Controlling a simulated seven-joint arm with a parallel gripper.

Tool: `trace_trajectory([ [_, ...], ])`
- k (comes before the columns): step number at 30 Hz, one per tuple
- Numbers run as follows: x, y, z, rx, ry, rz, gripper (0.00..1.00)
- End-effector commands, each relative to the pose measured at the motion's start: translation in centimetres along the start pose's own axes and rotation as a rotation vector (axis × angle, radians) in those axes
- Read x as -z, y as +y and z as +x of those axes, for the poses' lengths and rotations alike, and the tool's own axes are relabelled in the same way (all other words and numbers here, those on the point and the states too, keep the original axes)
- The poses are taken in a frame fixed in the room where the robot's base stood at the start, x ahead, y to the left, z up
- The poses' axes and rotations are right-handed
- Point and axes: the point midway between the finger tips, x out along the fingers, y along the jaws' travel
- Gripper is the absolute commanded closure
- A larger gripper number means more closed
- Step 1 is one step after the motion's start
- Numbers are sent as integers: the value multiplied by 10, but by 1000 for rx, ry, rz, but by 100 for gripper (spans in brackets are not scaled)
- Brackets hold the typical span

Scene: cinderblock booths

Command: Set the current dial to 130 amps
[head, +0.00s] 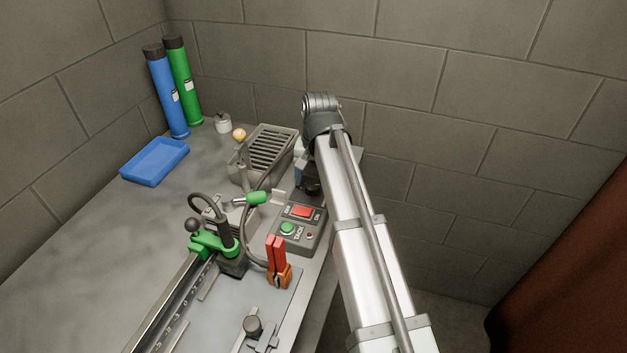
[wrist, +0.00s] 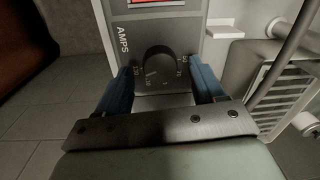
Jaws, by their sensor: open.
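The current dial (wrist: 158,62) is a dark round knob on a grey panel (wrist: 182,18) marked AMPS, in the wrist view. Small numbers surround it, too blurred to read surely. I cannot tell which number its pointer meets. My gripper (wrist: 161,72) is open, with one blue finger to each side of the dial. Visible gaps separate the fingers from the knob. In the head view my gripper (head: 301,172) is mostly hidden behind my arm, near the back right table edge. The dial is not visible there.
A control box (head: 288,242) with a red switch and green TACK button is beside my arm. A slotted grey container (head: 240,176), green-handled tool (head: 254,198), orange-red clamp (head: 279,274) and blue tray (head: 172,146) share the table. A block wall stands close behind.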

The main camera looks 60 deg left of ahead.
Motion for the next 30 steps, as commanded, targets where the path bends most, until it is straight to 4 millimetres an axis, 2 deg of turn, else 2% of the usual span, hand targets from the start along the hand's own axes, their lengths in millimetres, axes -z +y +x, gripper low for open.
trace_trajectory([
  [12,1,0,-77,1,2,0,31],
  [18,1,0,-108,1,1,0,31],
  [24,0,0,-124,0,0,0,31],
  [30,0,0,-128,0,0,0,31],
])
